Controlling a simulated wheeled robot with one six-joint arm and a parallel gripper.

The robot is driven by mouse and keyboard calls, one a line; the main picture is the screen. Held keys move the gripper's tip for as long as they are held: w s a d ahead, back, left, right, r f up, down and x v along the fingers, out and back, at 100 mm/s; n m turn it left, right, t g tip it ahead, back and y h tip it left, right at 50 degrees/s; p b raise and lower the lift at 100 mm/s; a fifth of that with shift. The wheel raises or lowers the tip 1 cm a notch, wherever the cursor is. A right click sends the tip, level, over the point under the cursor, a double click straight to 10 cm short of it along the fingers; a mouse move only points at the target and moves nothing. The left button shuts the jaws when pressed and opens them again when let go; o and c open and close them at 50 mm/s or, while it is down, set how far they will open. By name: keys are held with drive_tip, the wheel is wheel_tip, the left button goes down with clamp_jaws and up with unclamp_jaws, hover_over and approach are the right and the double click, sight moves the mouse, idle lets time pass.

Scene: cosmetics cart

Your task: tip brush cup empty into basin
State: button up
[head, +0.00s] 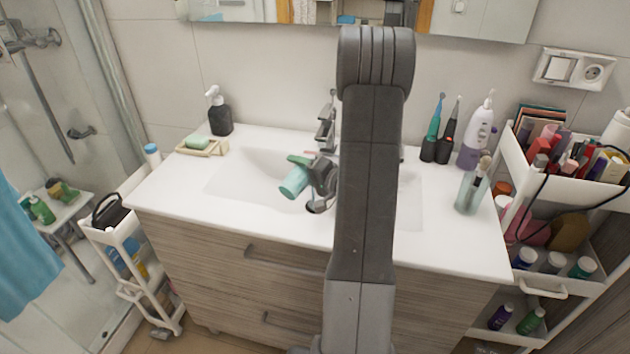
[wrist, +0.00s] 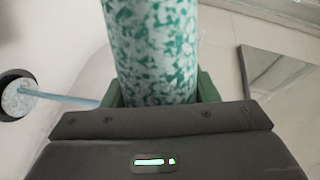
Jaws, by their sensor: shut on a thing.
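The brush cup (head: 294,182) is a green-and-white speckled cylinder, held tilted above the basin (head: 235,183). In the wrist view the cup (wrist: 155,50) fills the top middle, between the green fingers of my gripper (wrist: 158,92). My gripper (head: 308,169) is shut on the cup's side. A thin blue stick (wrist: 70,98), possibly a brush handle, shows left of the cup in the wrist view, near a dark-ringed round piece. The cup's inside is hidden, so I cannot tell whether anything is in it.
The tap (head: 327,125) stands just behind my gripper. A soap dispenser (head: 220,112) and soap dish (head: 203,146) are at left. A clear glass with brushes (head: 471,191), electric toothbrushes (head: 432,130) and a white-purple bottle (head: 477,137) are at right. A loaded cart (head: 545,287) stands far right.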

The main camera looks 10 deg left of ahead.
drive_tip(key=shift+w+d+f+m+p, duration=0.25)
drive_tip(key=shift+w+f+m+p, duration=0.15)
drive_tip(key=shift+w+p, duration=0.25)
drive_tip(key=shift+w+d+r+m+g+p, duration=0.15)
drive_tip(key=shift+m+p, duration=0.4)
drive_tip(key=shift+p, duration=0.6)
drive_tip(key=shift+a+r+m+g+p, duration=0.15)
drive_tip(key=shift+m+p, duration=0.4)
drive_tip(key=shift+p, duration=0.55)
